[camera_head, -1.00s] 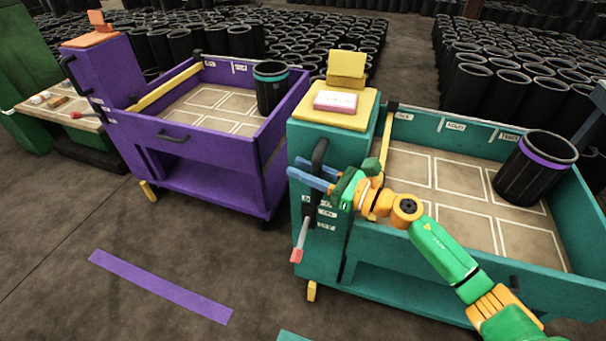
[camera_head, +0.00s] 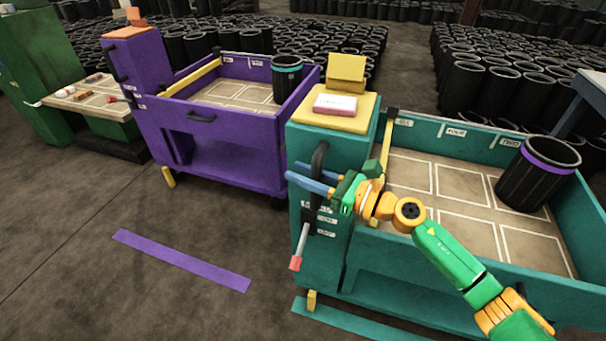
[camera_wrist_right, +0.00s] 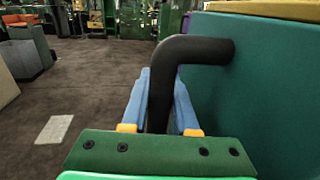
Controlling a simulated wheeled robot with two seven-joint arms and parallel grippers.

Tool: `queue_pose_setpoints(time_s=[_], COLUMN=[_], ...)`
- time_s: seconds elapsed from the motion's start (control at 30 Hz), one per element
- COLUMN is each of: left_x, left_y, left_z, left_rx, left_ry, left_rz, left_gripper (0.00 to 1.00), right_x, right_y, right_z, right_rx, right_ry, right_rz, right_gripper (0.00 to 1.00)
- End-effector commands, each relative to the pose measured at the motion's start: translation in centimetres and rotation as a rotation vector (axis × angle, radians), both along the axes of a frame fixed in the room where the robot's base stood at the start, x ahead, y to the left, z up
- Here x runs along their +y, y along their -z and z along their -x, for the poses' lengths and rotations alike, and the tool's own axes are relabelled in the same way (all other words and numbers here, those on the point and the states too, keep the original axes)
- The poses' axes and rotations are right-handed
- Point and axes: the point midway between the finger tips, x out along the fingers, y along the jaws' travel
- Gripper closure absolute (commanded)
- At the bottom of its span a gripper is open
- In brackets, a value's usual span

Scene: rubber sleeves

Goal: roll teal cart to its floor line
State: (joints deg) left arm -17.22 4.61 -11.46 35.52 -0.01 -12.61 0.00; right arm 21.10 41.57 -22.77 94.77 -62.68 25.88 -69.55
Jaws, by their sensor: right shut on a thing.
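The teal cart (camera_head: 332,263) stands on the right in the head view. A black sleeve with a purple band (camera_head: 537,175) stands in its tray. My right gripper (camera_head: 312,183) is shut on the cart's black handle (camera_head: 318,160). In the right wrist view the blue fingers (camera_wrist_right: 162,103) lie on both sides of the handle's upright bar (camera_wrist_right: 163,85). A teal floor line (camera_head: 355,320) runs along the floor at the cart's lower front, partly cut off by the picture edge. My left gripper is not in view.
A purple cart (camera_head: 230,155) holding a sleeve with a teal band (camera_head: 287,80) stands close on the left. A purple floor line (camera_head: 180,260) lies on open floor in front of it. Many black sleeves (camera_head: 490,85) fill the back. A green bench (camera_head: 95,105) is at far left.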

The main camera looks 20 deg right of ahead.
Motion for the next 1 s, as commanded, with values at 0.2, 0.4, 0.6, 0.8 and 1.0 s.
queue_pose_setpoints(time_s=[0.2, 0.4, 0.6, 0.8, 1.0], left_x=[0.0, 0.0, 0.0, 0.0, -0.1], left_y=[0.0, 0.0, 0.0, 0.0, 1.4], left_z=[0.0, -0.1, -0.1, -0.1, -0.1], left_rx=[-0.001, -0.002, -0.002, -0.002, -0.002], left_ry=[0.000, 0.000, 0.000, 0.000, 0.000], left_rz=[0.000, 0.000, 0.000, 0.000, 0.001], left_gripper=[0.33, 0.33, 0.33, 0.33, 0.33], right_x=[0.0, 0.0, 0.0, -0.1, -2.6], right_y=[-0.2, -0.3, -0.2, -0.1, 0.5], right_z=[0.0, 0.0, 0.0, 0.0, 2.4], right_rx=[-0.004, -0.004, -0.004, -0.002, 0.001], right_ry=[0.001, 0.001, 0.001, 0.002, 0.004], right_rz=[-0.003, -0.004, -0.004, -0.002, 0.001], right_gripper=[1.00, 1.00, 0.43, 0.43, 0.43])
